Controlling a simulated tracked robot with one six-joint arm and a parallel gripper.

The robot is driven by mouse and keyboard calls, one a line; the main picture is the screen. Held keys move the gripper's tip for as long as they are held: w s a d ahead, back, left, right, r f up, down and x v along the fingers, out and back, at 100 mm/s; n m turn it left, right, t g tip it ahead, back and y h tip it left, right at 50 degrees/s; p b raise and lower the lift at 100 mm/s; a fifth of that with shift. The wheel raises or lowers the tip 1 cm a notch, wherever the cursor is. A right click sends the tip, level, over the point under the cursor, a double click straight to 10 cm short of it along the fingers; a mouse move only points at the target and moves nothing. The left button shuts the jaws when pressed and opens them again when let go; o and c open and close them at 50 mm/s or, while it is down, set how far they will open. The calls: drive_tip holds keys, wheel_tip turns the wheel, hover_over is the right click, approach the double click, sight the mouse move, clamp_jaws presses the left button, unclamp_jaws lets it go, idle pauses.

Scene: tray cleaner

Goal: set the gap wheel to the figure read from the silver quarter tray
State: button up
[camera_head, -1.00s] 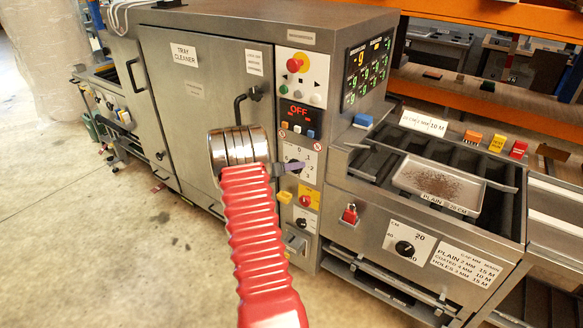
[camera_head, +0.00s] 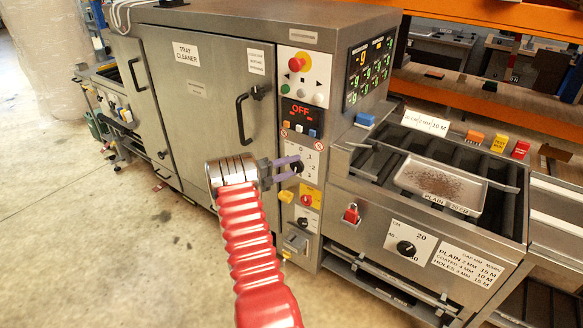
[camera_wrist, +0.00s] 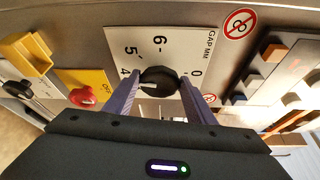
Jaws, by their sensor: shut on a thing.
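The gap wheel (camera_wrist: 158,80) is a black knob on a white plate marked GAP MM. My gripper (camera_wrist: 158,90) is shut on it, with one purple finger on each side. A pale mark on the knob points left in the wrist view, near or below the 4; I cannot tell the exact figure. Figures 4, 5, 6 and 0 show there, and the fingers cover part of the dial. In the head view my gripper (camera_head: 288,169) is at the same wheel (camera_head: 298,168). The silver tray (camera_head: 408,183) lies on the right-hand bed, with brown crumbs and a label beginning PLAIN.
Another black knob (camera_head: 405,247) has a CM dial. A display (camera_head: 301,110) reads OFF. A red switch (camera_wrist: 83,96) and yellow bracket (camera_wrist: 25,52) sit beside the gap plate.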

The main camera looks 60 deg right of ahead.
drive_tip(key=n, duration=0.2)
drive_tip(key=f+n+h, duration=0.1)
drive_tip(key=n, duration=0.1)
drive_tip(key=shift+w+n, duration=0.15)
drive_tip(key=shift+n, duration=0.15)
drive_tip(key=n+h, duration=0.2)
drive_tip(key=n, duration=0.3)
drive_tip(key=shift+f, duration=0.2)
drive_tip(key=n+h, duration=0.1)
drive_tip(key=n, duration=0.1)
drive_tip(key=n+t+h, duration=0.1)
drive_tip(key=n, duration=0.1)
drive_tip(key=s+n, duration=0.1)
drive_tip(key=n, duration=0.2)
drive_tip(key=shift+a+f+t+h, duration=0.1)
drive_tip(key=shift+f+t+h, duration=0.2)
drive_tip(key=shift+t+h, duration=0.1)
drive_tip(key=n+t, duration=0.1)
drive_tip(key=n, duration=0.2)
drive_tip(key=n+t+h, duration=0.1)
drive_tip(key=n+t, duration=0.1)
drive_tip(key=n, duration=0.2)
drive_tip(key=shift+s+t, duration=0.2)
drive_tip(key=shift+t, duration=0.1)
drive_tip(key=shift+n, duration=0.3)
drive_tip(key=o, duration=1)
drive_tip(key=shift+r, duration=0.1)
